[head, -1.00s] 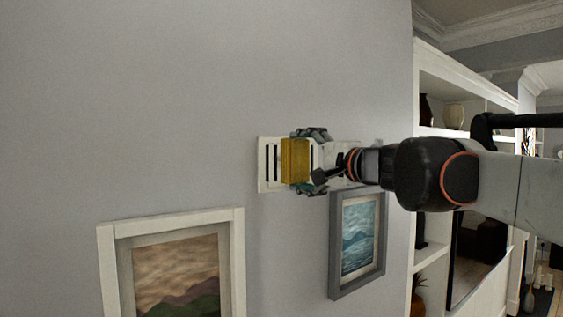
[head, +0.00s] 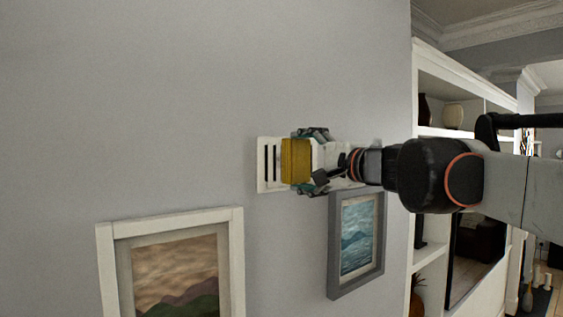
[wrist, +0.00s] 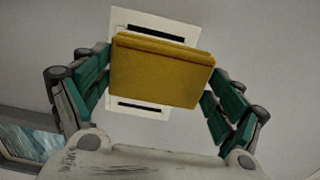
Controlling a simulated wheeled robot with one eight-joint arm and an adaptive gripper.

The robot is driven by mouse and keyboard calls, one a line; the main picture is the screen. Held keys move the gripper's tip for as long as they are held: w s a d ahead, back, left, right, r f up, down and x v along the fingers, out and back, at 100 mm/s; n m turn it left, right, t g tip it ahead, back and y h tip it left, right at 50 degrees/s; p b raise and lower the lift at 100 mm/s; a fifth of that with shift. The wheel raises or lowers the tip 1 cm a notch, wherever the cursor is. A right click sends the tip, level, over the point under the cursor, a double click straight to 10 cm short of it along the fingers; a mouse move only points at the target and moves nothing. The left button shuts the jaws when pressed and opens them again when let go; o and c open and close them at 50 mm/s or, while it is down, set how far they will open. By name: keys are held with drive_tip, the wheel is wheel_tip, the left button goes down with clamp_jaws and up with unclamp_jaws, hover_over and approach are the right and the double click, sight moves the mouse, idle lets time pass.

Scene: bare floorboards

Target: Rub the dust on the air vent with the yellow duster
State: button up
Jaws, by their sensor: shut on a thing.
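The yellow duster (head: 296,161) is a thick block held in my gripper (head: 313,161), in front of the air vent. In the wrist view the duster (wrist: 162,72) sits between the green-padded fingers of my gripper (wrist: 160,85). The air vent (head: 262,178) is a white plate with dark slots on the grey wall. In the wrist view the vent (wrist: 127,20) shows above and below the duster, which hides its middle. Whether the duster touches the vent I cannot tell. No dust can be made out on the visible parts.
A white-framed picture (head: 233,258) hangs below left of the vent. A grey-framed picture (head: 336,248) hangs below my arm. White shelves (head: 430,70) with vases stand at the right. The wall left of the vent is bare.

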drive_tip(key=shift+x, duration=2.85)
drive_tip(key=shift+x, duration=1.1)
drive_tip(key=shift+w+d+p, duration=0.2)
drive_tip(key=shift+w+d, duration=0.4)
drive_tip(key=shift+d, duration=0.2)
drive_tip(key=shift+w+d+p, duration=0.15)
drive_tip(key=shift+w+d, duration=0.4)
drive_tip(key=shift+d, duration=0.3)
drive_tip(key=shift+s+a, duration=0.1)
drive_tip(key=shift+a, duration=0.05)
drive_tip(key=shift+s+a, duration=0.55)
drive_tip(key=shift+a, duration=0.25)
drive_tip(key=shift+s+a, duration=0.55)
drive_tip(key=shift+a, duration=0.2)
